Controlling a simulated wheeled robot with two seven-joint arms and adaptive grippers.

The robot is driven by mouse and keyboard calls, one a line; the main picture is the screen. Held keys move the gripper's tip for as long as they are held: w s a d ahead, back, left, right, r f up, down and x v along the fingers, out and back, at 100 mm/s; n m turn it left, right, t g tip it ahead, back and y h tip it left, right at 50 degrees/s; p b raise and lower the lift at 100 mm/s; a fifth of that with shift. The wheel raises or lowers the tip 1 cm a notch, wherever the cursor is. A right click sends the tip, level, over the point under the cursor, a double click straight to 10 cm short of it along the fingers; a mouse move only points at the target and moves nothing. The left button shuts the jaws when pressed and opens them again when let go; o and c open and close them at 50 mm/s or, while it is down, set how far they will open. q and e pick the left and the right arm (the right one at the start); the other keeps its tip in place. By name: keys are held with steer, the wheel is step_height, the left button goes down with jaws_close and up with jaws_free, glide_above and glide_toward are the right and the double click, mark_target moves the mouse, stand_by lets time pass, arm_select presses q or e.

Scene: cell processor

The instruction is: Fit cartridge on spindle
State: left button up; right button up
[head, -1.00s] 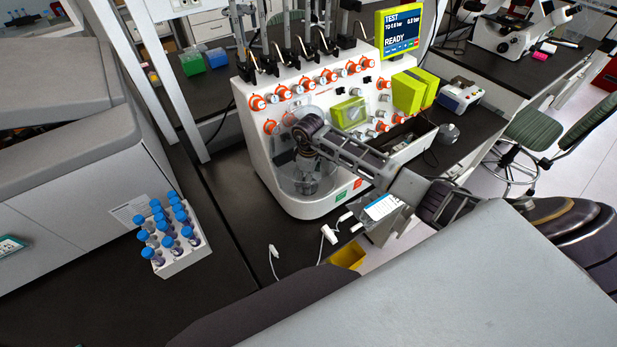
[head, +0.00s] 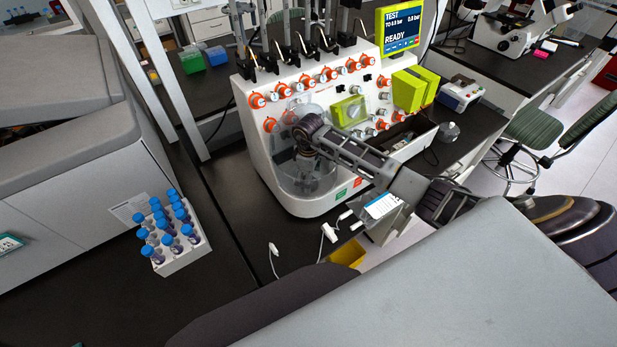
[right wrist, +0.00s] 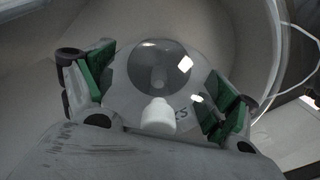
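The cartridge (right wrist: 150,68), a clear dome with a white port, sits between the green finger pads of my right gripper (right wrist: 160,92) in the right wrist view. The pads meet its rim on both sides, as far as I can tell. In the head view my right gripper (head: 305,155) points down into the rounded clear chamber at the front left of the white cell processor (head: 262,165). The spindle is hidden below the cartridge, so I cannot tell whether they touch. My left gripper is out of view.
A white rack (head: 180,258) of blue-capped tubes stands on the black bench at left. A bagged, labelled kit (head: 382,207) hangs at the processor's right front, with white tubing clamps (head: 328,232) nearby. A yellow bin (head: 347,253) is below. The bench between rack and processor is clear.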

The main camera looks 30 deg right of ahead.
steer(key=shift+o, duration=1.1)
steer(key=shift+r, duration=0.15)
